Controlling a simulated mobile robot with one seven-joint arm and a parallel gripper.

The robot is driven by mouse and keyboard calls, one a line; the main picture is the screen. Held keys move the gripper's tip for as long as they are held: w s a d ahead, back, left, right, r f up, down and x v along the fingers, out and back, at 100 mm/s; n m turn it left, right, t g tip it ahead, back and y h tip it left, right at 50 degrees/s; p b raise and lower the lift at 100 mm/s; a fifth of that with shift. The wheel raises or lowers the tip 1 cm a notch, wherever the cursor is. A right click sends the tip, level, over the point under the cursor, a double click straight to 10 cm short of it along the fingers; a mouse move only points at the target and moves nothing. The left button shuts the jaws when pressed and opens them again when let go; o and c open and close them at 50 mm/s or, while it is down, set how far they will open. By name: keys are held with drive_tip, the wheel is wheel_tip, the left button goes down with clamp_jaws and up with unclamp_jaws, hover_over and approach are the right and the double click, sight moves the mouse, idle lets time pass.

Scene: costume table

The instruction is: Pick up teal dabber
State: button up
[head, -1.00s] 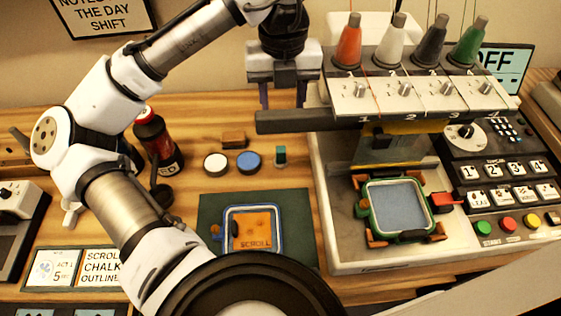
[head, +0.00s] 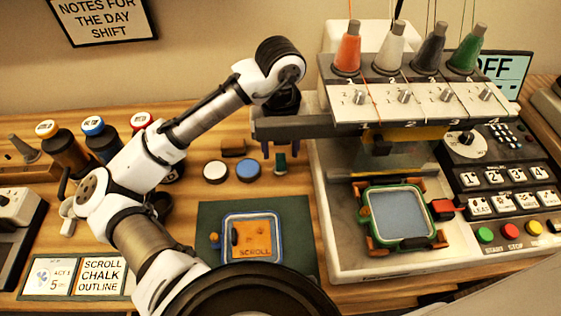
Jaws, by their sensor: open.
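The teal dabber (head: 280,164) is a small upright piece with a teal-green body. It stands on the wooden table in the head view, right of the blue-topped round pot and beside the embroidery machine. My gripper (head: 281,154) is open and directly above or around it, pointing down. One dark finger shows left of the dabber and the other to its right. The grey machine arm hides part of my gripper's body, so I cannot tell whether the fingers touch the dabber.
The embroidery machine (head: 322,205) with thread cones stands close on the right, its grey arm overhanging. White (head: 215,171) and blue (head: 249,166) round pots and a brown block (head: 233,147) sit to the left. A green mat (head: 208,220) with a scroll hoop lies in front.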

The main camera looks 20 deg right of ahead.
sight(280, 156)
drive_tip(key=shift+f, duration=0.85)
drive_tip(key=shift+c, duration=0.4)
clamp_jaws()
drive_tip(key=shift+r, duration=0.1)
wheel_tip(280, 156, up, 20)
drive_tip(key=shift+p, duration=0.35)
